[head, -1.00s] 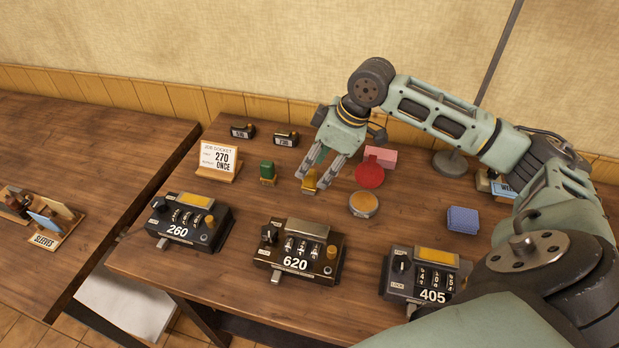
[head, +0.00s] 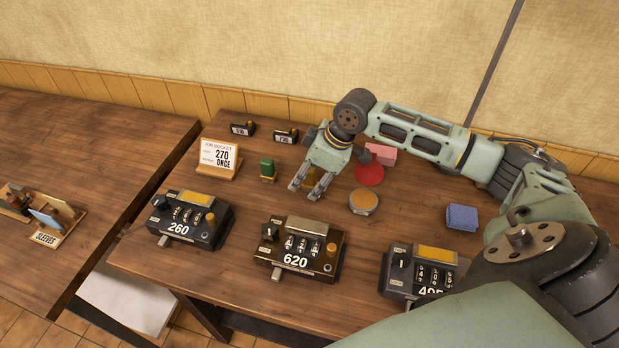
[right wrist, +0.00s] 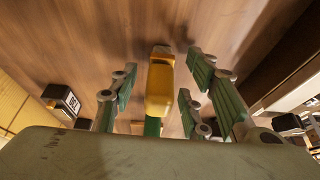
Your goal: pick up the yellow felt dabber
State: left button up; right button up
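The yellow felt dabber (right wrist: 160,82) shows in the right wrist view between the spread fingers of my right gripper, with clear gaps on both sides. In the head view my right gripper (head: 302,192) is low over the middle of the table, pointing down and to the left. It is open and hides most of the dabber there. A green dabber (head: 267,170) stands just left of the gripper in the head view. My left gripper is not in view.
A red round piece (head: 369,174) and a round orange-topped tin (head: 363,201) lie right of the gripper. The 620 counter (head: 298,250) and the 260 counter (head: 188,220) stand in front. A docket card (head: 219,157) stands at left. Bare wood lies between them.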

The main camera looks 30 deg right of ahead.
grip_shut()
jog(key=shift+r, duration=0.1)
dwell(0.3)
jog(key=shift+r, duration=0.6)
notch_tip(320, 180, up, 3)
jog(key=shift+w+f+b, duration=0.1)
jog(key=shift+f+b, duration=0.1)
jog(key=shift+b, duration=0.3)
jog(key=s+a+r+b, duration=0.2)
jog(key=s+r, duration=0.5)
jog(key=s, duration=0.4)
jog(key=shift+s+a, duration=0.2)
jog(key=shift+a, duration=0.45)
